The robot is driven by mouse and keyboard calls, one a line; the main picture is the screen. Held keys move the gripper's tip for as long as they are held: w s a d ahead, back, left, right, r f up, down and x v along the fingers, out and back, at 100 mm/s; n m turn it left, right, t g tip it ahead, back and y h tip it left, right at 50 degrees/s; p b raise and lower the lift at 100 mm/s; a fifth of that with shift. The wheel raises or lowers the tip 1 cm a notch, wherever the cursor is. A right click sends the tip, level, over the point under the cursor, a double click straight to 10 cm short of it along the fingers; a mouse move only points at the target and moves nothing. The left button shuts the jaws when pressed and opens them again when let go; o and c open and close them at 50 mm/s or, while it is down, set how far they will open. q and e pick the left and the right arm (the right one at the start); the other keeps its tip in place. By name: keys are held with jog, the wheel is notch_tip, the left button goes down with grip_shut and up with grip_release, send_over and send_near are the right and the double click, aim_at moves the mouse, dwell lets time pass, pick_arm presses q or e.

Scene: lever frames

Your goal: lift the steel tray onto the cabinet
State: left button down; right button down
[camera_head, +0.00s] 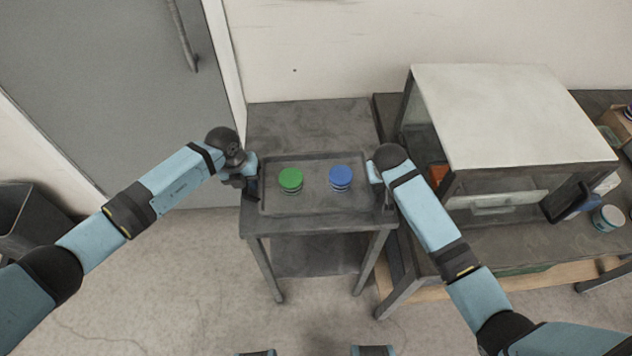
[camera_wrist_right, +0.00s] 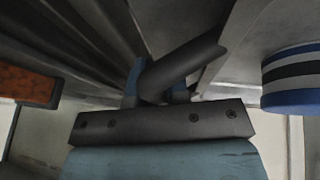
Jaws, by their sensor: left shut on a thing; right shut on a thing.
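The grey steel tray (camera_head: 315,205) is level at the front of a small dark table (camera_head: 310,118) in the head view. I cannot tell whether it touches the tabletop. A green round stack (camera_head: 291,178) and a blue-and-white round stack (camera_head: 341,175) stand upright in it. My left gripper (camera_head: 254,182) is at the tray's left end, shut on it. My right gripper (camera_head: 376,182) is at the right end; its fingers (camera_wrist_right: 160,85) close on a dark bar of the tray in the right wrist view. The blue-striped stack (camera_wrist_right: 292,78) is beside it. The exact left contact is hidden.
A box-like cabinet with a pale top (camera_head: 510,110) and glass front stands to the right on a longer dark bench (camera_head: 500,238). A striped cup (camera_head: 608,218) is at the far right. A grey door (camera_head: 110,80) is behind on the left. The table's back half is bare.

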pick_arm(q)
jog(key=shift+r, duration=0.15)
pick_arm(e)
jog(key=shift+r, duration=0.15)
